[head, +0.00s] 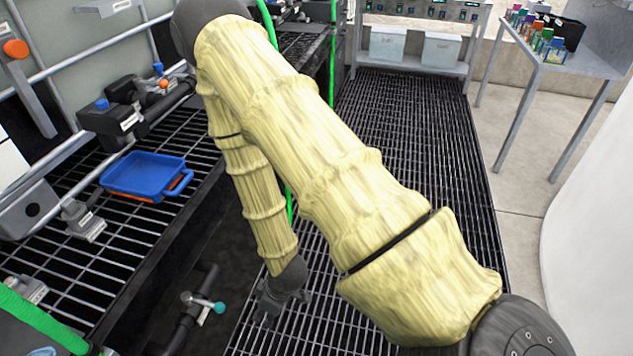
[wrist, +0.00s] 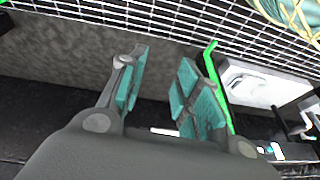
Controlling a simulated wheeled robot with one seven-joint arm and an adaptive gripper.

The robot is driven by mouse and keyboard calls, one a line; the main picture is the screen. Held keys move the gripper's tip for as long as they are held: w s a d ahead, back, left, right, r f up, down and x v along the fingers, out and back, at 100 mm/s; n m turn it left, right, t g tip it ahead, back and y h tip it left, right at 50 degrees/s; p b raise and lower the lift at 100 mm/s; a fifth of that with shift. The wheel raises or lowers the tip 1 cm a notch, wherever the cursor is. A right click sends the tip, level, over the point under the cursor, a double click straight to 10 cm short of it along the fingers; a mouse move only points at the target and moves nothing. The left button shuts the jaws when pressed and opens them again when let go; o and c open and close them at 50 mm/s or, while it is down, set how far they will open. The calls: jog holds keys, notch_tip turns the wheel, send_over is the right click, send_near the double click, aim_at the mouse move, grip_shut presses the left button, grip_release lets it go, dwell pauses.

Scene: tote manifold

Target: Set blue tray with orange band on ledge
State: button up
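A blue tray (head: 147,174) with an orange band along its lower side sits on the black grated ledge (head: 85,262) at the left of the head view. A handle sticks out at its right end. My gripper (head: 268,312) hangs at the lower middle of the head view, to the right of and apart from the tray, over the floor grating. In the wrist view my gripper (wrist: 158,92) has its two teal-padded fingers spread with nothing between them. The tray does not show in the wrist view.
Black valve blocks (head: 128,108) and pipes line the wall behind the tray. A pipe with a teal-handled valve (head: 205,302) juts out below the ledge. Green hoses run nearby. A side table (head: 575,62) with small coloured items stands at the upper right.

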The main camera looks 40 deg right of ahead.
jog(key=s+d+f+m+g+h, duration=0.1)
jog(key=s+f+m, duration=0.2)
jog(key=s, duration=0.5)
jog(key=s+d+f+m+g+h, duration=0.1)
jog(key=s+f+m, duration=0.2)
jog(key=s, duration=0.6)
jog(key=shift+s+d+f+m+g, duration=0.2)
jog(key=shift+f+m+g, duration=0.1)
jog(key=shift+g, duration=0.1)
jog(key=shift+w+a, duration=0.1)
jog(key=shift+w, duration=0.05)
